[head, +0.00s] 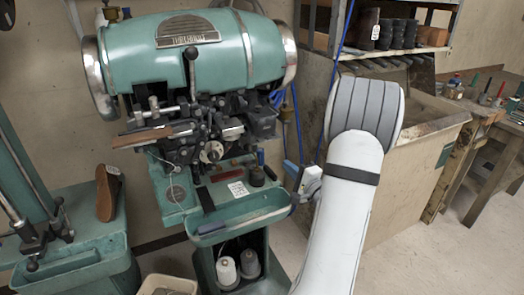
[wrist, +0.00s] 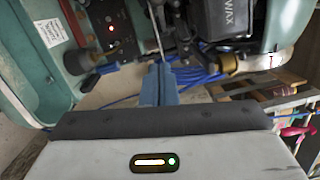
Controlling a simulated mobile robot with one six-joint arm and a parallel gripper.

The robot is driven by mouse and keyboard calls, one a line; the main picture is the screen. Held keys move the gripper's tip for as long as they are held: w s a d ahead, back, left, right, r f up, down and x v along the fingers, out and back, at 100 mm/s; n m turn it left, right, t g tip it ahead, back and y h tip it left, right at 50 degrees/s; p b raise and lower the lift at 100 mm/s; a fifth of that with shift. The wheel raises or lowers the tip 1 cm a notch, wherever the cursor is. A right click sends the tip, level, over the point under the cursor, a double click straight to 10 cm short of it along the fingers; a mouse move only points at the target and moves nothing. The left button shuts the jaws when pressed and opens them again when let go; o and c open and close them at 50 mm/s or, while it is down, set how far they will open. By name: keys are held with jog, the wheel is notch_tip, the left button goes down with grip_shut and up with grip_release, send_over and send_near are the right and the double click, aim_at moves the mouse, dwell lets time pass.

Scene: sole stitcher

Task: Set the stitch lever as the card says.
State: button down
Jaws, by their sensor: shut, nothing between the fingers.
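The teal sole stitcher (head: 150,65) stands left of centre in the head view. An upright lever with a black ball knob (head: 191,53) rises from its front mechanism; I cannot tell whether this is the stitch lever. A small white card (head: 238,189) lies on the machine's lower deck. A white printed label, perhaps the same card, shows in the wrist view (wrist: 50,32); its text is unreadable. My gripper (head: 291,167) is right of the deck, apart from the knobbed lever. Its blue fingers (wrist: 158,72) are shut and empty. A thin metal rod (wrist: 156,30) appears beyond the fingertips; contact is unclear.
A dark panel with a red light (wrist: 110,28) and a black box (wrist: 214,20) are near my fingers in the wrist view. Blue cables (wrist: 200,77) run behind. A shoe (head: 107,193) stands at left, thread spools (head: 227,271) below. Clear floor lies at right.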

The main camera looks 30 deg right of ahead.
jog(key=w+a+r+p, duration=0.1)
jog(key=w+a+p, duration=0.2)
jog(key=w, duration=0.7)
jog(key=shift+w+a, duration=0.4)
jog(key=shift+r, duration=0.1)
jog(key=shift+d, duration=0.15)
